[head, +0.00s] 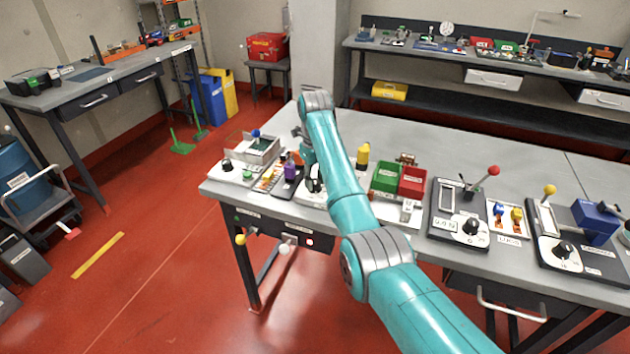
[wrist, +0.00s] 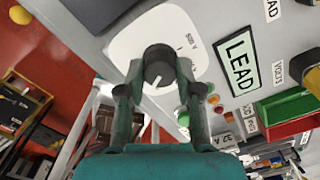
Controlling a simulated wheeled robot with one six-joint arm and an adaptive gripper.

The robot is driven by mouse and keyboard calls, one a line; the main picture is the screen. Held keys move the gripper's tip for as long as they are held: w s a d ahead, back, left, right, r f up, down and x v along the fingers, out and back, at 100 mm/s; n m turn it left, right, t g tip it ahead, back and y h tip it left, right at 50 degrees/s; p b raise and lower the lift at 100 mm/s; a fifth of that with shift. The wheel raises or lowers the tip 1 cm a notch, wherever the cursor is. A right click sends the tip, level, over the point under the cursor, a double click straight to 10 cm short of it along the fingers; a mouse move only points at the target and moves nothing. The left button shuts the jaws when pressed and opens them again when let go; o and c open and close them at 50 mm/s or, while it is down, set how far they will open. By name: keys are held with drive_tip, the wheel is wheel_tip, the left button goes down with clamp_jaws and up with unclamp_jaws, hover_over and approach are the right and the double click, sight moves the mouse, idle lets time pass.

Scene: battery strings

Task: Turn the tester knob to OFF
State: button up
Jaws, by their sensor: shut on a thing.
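In the wrist view my gripper (wrist: 160,70) is shut on a round black knob (wrist: 158,76), with one finger on each side. The knob has a white pointer line on its face, aimed toward the lower left of the picture. It sits on a white rounded plate (wrist: 128,46) with small printed marks, one reading like "500 V". No OFF mark is legible. A display reading LEAD (wrist: 239,63) is on the grey panel beside it. In the head view my arm hides most of the gripper and this knob.
Green (head: 386,176) and red (head: 412,183) bins stand right of my arm. Small devices crowd the bench's left end. Bare bench (head: 430,140) lies behind.

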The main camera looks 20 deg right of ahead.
sight(315, 181)
drive_tip(key=shift+m, duration=0.4)
drive_tip(key=shift+m, duration=1.1)
drive_tip(key=o, duration=0.9)
drive_tip(key=shift+o, duration=0.2)
drive_tip(key=shift+r, duration=1.75)
